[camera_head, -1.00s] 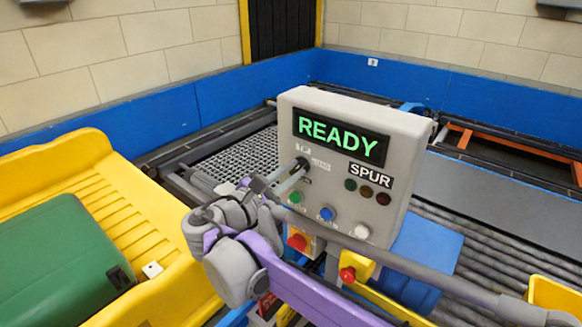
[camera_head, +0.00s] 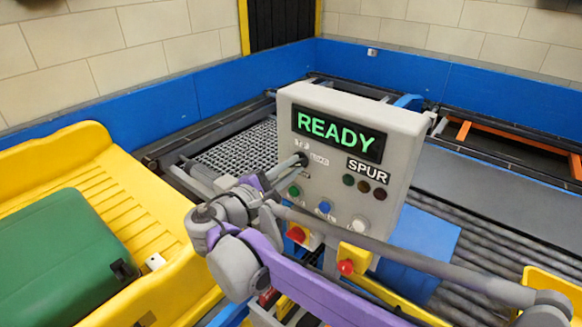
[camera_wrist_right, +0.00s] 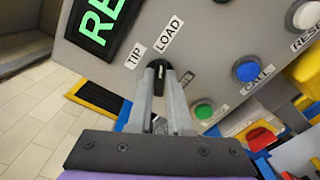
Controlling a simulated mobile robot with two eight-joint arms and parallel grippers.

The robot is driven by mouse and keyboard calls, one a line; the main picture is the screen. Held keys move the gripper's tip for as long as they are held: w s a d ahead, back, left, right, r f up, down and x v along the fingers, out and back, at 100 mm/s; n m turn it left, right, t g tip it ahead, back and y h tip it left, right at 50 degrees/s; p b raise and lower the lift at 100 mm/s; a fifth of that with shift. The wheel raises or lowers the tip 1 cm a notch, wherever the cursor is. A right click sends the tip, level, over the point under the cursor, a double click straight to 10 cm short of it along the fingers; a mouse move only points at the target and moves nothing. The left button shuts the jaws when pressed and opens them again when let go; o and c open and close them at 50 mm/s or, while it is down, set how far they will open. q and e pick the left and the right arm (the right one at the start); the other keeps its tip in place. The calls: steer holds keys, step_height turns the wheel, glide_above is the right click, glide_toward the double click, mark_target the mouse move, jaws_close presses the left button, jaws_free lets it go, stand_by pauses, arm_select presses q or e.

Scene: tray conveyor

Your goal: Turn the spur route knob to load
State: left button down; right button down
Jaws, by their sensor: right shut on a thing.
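The grey control box (camera_head: 335,185) carries a lit READY display (camera_head: 340,133) and a SPUR label (camera_head: 367,170). The dark route knob (camera_head: 303,158) is on its left side, below small labels. In the right wrist view the knob (camera_wrist_right: 158,68) sits below the TIP label (camera_wrist_right: 135,57) and the LOAD label (camera_wrist_right: 168,36). My right gripper (camera_head: 297,162) is shut on the knob, a finger on each side of it. The fingers hide much of the knob, so I cannot tell which label it points to. My left gripper is not in view.
Green (camera_head: 294,191), blue (camera_head: 324,207) and white (camera_head: 359,224) buttons line the box below the knob. Red stop buttons (camera_head: 346,267) sit lower. A yellow tray (camera_head: 95,190) with a green case (camera_head: 62,248) stands left. Rollers (camera_head: 480,255) lie right.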

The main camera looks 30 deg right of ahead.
steer(key=c, duration=0.8)
jaws_free()
steer(key=shift+c, duration=0.2)
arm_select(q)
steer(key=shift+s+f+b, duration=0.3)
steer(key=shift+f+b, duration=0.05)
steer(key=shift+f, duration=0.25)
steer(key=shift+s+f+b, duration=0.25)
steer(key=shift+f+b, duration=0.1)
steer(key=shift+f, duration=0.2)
arm_select(e)
steer(key=v, duration=1.1)
steer(key=shift+d, duration=0.1)
